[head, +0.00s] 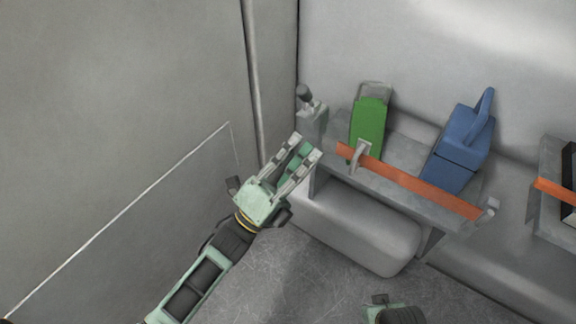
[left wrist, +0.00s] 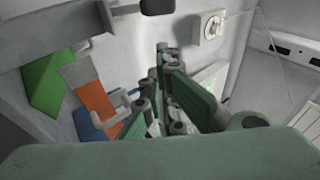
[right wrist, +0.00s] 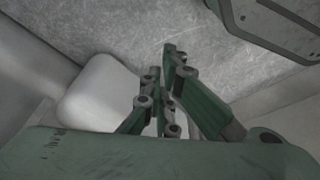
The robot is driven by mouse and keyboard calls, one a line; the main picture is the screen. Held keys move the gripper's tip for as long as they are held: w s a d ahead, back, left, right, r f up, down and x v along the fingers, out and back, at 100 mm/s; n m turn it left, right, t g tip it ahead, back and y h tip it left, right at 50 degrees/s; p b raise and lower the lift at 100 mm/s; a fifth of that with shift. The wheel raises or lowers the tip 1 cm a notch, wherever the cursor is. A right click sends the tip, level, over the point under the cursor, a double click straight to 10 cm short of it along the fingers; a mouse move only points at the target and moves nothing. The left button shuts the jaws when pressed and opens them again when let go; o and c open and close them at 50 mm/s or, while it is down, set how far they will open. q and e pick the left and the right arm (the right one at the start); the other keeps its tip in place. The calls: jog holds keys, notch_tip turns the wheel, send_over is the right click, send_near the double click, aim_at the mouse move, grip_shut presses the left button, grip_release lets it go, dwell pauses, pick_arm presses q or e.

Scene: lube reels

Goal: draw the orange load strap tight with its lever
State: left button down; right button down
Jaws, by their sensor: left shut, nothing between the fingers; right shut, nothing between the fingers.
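The orange load strap (head: 415,186) runs across the front of a grey shelf, in front of a green container and a blue case. Its metal lever (head: 361,156) sits near the strap's left end; a pale bracket is at its right end. In the left wrist view the strap (left wrist: 95,100) and a pale loop-shaped handle (left wrist: 122,104) show left of the fingers. My left gripper (head: 307,149) is shut and empty, left of the lever and apart from it in the head view. My right gripper (right wrist: 168,75) is shut and empty over the floor; its fingers are outside the head view.
The green container (head: 368,122) and blue case (head: 462,145) stand on the grey shelf (head: 405,128). A grey bottle-like object (head: 311,115) stands at its left. A rounded grey tank (head: 350,225) lies below. Another orange strap (head: 556,190) crosses a shelf at right.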

aim_at(307, 98)
pick_arm(q)
jog(key=w+d+r, duration=0.1)
jog(key=w+r, duration=0.2)
jog(key=w, duration=0.2)
jog(key=shift+r, duration=0.2)
pick_arm(e)
jog(key=shift+f, duration=0.5)
pick_arm(q)
jog(key=shift+w, duration=0.15)
pick_arm(e)
jog(key=shift+r, duration=0.1)
